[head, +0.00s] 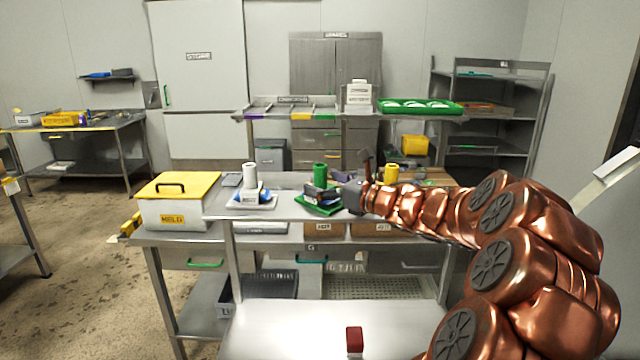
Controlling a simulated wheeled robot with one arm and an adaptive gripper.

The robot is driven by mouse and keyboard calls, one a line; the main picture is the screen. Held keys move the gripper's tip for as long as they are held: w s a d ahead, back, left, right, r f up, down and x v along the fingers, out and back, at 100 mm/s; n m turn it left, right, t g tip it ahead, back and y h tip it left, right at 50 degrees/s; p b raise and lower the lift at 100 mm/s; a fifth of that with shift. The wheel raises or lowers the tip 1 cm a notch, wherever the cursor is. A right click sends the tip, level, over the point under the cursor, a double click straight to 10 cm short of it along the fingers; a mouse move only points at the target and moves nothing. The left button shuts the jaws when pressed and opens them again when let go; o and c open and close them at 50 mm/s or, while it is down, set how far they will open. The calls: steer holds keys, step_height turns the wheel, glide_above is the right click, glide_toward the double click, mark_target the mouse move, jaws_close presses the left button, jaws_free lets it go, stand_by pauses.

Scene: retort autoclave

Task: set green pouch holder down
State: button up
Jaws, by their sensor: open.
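The green pouch holder (312,208) rests on the steel shelf (285,213) in the middle of the head view. It has a flat green base with dark and blue pouches on it, and a green cylinder (320,171) stands upright at it. My gripper (342,193) is at the right side of the holder, close to the pouches. The jaws are open. The fingertips are small and partly lost against the dark pouches, so I cannot tell whether they touch the holder.
A similar white holder (263,203) stands to the left, and a yellow cylinder (391,173) to the right behind my arm. A yellow-lidded box (175,213) stands at the left end. A red block (354,340) is at the front. Bare shelf lies between the white and green holders.

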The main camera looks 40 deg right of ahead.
mark_target(326, 184)
steer(key=shift+b+v, duration=1.3)
steer(key=shift+v, duration=1.95)
steer(key=shift+s, duration=0.1)
